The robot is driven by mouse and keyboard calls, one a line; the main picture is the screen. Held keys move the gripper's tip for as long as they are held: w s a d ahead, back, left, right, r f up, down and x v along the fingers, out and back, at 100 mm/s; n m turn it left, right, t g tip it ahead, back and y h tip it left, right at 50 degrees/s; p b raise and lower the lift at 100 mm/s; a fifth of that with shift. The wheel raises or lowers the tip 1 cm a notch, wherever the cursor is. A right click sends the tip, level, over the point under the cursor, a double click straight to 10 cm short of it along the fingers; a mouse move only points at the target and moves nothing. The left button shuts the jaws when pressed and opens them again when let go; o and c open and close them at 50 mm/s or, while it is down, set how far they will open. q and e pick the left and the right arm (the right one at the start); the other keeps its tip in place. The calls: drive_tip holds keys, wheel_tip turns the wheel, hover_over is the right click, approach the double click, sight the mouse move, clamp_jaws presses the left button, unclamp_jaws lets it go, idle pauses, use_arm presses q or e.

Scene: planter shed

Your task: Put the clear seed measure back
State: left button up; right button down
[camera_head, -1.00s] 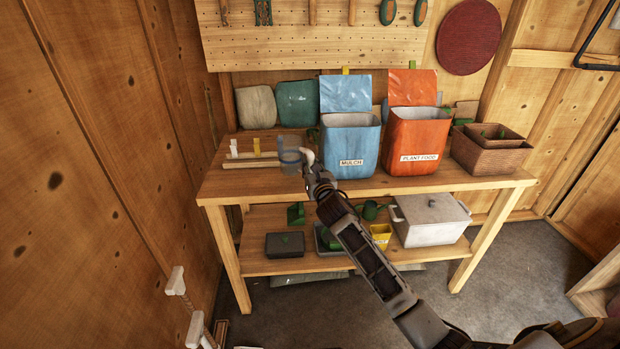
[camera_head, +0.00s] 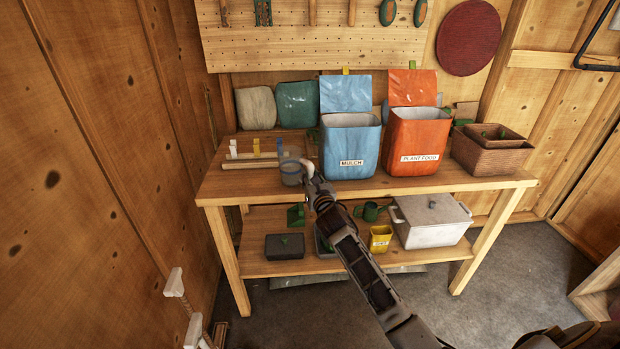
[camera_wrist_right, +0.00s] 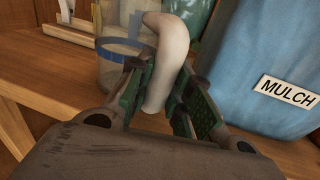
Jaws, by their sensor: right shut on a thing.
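The clear seed measure (camera_head: 291,174) is a see-through cup with a blue band and a pale curved handle. It is at the front left of the bench top, left of the blue mulch bag. In the right wrist view the cup (camera_wrist_right: 121,60) is upright, with its blue band and white handle (camera_wrist_right: 167,62) visible. My right gripper (camera_head: 311,178) is shut on the handle; its green-padded fingers (camera_wrist_right: 160,100) sit either side of it. The cup looks at or just above the bench surface; I cannot tell whether it touches. My left gripper is not in view.
The blue mulch bag (camera_head: 350,150) stands close to the right of the cup, with the orange plant food bag (camera_head: 416,140) beyond. A wooden rack with upright labels (camera_head: 252,162) is close on the left. The bench top (camera_head: 390,187) has a bare front strip.

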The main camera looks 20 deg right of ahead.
drive_tip(key=shift+f, duration=0.1)
drive_tip(key=c, duration=1.3)
unclamp_jaws()
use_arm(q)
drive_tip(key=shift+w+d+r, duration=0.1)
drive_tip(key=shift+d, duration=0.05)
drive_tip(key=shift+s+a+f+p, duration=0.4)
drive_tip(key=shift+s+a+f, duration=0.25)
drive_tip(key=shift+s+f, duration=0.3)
use_arm(e)
drive_tip(key=s+a, duration=0.1)
drive_tip(key=s, duration=1.1)
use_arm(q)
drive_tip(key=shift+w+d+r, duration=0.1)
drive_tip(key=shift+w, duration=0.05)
